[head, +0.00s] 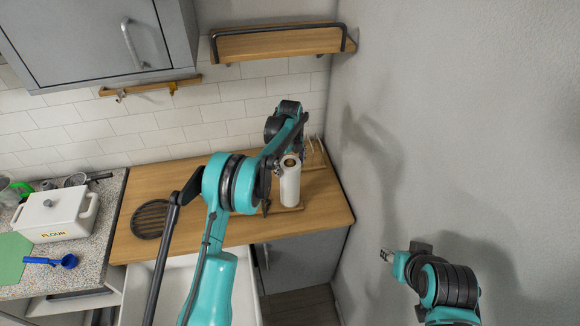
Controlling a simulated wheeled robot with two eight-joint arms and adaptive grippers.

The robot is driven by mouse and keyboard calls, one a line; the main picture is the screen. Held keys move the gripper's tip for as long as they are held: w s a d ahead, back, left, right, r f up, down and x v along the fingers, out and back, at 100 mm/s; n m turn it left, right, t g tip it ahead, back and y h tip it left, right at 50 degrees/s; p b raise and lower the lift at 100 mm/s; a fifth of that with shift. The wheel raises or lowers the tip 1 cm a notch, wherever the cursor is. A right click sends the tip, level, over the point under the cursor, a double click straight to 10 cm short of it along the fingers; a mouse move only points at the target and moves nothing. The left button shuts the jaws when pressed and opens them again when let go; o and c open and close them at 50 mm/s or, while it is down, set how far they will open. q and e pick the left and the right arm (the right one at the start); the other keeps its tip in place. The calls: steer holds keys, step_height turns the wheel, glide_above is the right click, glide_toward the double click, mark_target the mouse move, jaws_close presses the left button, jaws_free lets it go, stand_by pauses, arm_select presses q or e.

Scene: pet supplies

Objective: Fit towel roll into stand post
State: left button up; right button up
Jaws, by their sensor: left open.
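A white towel roll (290,187) stands upright on the right part of the wooden counter, with its brown core showing at the top. A flat wooden base (289,210) shows at its foot. The stand post is hidden, and I cannot tell how far the roll sits over it. My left gripper (296,154) is open, just above and behind the top of the roll, partly hidden by my own arm; I cannot tell whether it touches the roll. My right gripper (386,255) is low at the right, in front of the grey wall, away from the roll.
A wooden rack (315,153) stands close behind the roll, near the right wall. A round dark trivet (151,219) lies on the counter's left. A shelf (275,44) hangs above.

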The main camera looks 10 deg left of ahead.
arm_select(q)
steer(key=shift+r, duration=0.1)
steer(key=shift+r+p, duration=0.25)
steer(key=shift+p, duration=0.05)
step_height(320, 180, up, 11)
steer(key=shift+r+b, duration=0.2)
steer(key=shift+b, duration=0.2)
steer(key=s+a+r+n+t, duration=0.1)
steer(key=s+r+n+t, duration=0.1)
steer(key=s+r+n, duration=0.5)
steer(key=s+a+r+n+t, duration=0.1)
steer(key=s+r+n, duration=0.4)
steer(key=s, duration=0.4)
steer(key=s+f+n+t, duration=0.2)
steer(key=s+f+n, duration=0.2)
steer(key=s+n, duration=0.3)
steer(key=s+a+f+n+t, duration=0.1)
steer(key=s+f+n, duration=0.3)
steer(key=s, duration=1)
steer(key=n+t, duration=0.1)
steer(key=n, duration=0.1)
steer(key=shift+s+n, duration=0.15)
steer(key=shift+n, duration=0.25)
